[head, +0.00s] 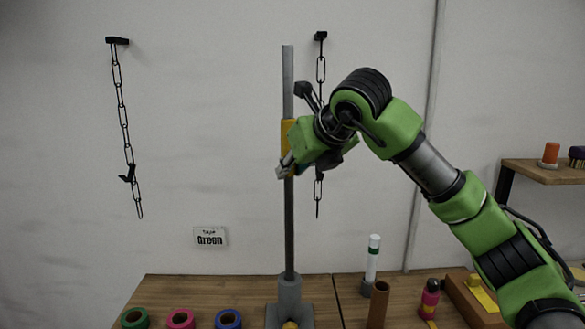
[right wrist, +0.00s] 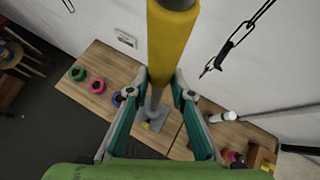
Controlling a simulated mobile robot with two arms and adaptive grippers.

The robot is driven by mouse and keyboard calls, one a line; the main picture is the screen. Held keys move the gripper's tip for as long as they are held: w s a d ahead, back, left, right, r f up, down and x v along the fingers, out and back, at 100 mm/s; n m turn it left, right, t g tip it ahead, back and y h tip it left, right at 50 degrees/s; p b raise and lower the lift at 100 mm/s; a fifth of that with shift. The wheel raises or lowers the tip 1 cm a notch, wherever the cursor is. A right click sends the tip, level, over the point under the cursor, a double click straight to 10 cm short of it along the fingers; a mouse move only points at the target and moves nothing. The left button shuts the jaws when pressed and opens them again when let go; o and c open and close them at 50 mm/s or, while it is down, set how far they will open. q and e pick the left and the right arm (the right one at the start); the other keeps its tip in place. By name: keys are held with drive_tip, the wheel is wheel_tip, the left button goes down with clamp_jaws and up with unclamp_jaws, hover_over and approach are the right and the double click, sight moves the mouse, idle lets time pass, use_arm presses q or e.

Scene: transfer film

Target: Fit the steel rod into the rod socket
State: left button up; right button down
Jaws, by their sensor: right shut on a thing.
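The steel rod (head: 288,225) is long, grey and close to upright, with a yellow grip section around its middle. The yellow section also shows large in the right wrist view (right wrist: 171,40). My right gripper (head: 284,171) is shut on the rod at about the lower end of the yellow section; its two fingers flank the rod in the right wrist view (right wrist: 160,82). The grey rod socket (head: 290,293) stands on the table with a square base. The rod's lower end meets the socket's top in the head view; how deep it sits I cannot tell. My left gripper is out of view.
The wooden table (head: 190,287) carries green (head: 135,318), pink (head: 181,318) and blue (head: 228,319) tape rolls left of the socket. Chains (head: 124,125) hang on the wall.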

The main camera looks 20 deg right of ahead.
drive_tip(key=shift+f+b, duration=4.15)
drive_tip(key=shift+f, duration=0.55)
drive_tip(key=c, duration=1.7)
unclamp_jaws()
drive_tip(key=shift+f, duration=0.15)
drive_tip(key=shift+s, duration=0.1)
approach(291, 211)
drive_tip(key=v, duration=0.3)
